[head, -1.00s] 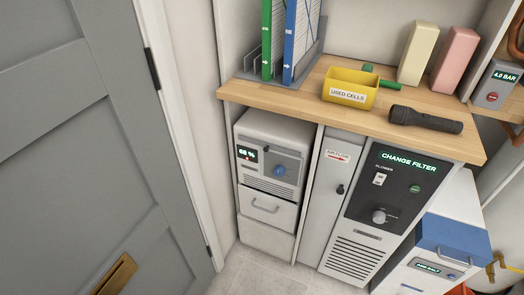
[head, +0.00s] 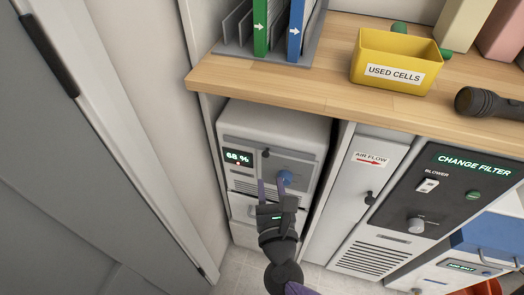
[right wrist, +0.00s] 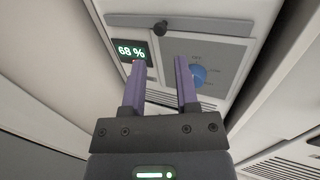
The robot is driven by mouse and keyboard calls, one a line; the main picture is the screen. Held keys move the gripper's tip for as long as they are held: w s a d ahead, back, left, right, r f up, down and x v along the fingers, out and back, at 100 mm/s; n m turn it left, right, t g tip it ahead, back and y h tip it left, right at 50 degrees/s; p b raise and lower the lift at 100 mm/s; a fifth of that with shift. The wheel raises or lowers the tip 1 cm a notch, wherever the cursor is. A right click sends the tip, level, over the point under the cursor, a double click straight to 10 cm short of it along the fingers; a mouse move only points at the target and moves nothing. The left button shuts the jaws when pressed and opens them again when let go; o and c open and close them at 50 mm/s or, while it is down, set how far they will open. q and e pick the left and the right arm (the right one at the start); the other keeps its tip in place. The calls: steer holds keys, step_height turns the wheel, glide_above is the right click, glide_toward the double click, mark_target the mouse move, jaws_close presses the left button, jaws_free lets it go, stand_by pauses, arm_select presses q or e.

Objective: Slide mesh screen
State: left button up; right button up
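A green-framed panel (head: 268,28) and a blue-framed panel (head: 299,30), each with a white arrow, stand in a grey rack (head: 232,47) on the wooden shelf; their tops are cut off, and I cannot tell whether either is the mesh screen. My right gripper (head: 273,184) is in front of the white unit (head: 275,122) under the shelf. Its two purple fingers (right wrist: 160,62) are apart with nothing between them, pointing at the unit's grey front panel (right wrist: 205,50). A blue knob (right wrist: 198,75) shows just beside the right fingertip; I cannot tell if they touch. My left gripper is out of view.
The wooden shelf edge (head: 270,90) overhangs the unit. A yellow bin (head: 390,70) and a black flashlight (head: 488,103) rest on it. The CHANGE FILTER cabinet (head: 420,215) stands right. A grey door (head: 60,200) is left. A 68% display (right wrist: 132,52) glows.

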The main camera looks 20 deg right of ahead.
mark_target(266, 156)
steer(key=x, duration=0.7)
steer(key=shift+w+b, duration=0.15)
steer(key=shift+b, duration=0.2)
jaws_close()
stand_by(0.4)
stand_by(0.3)
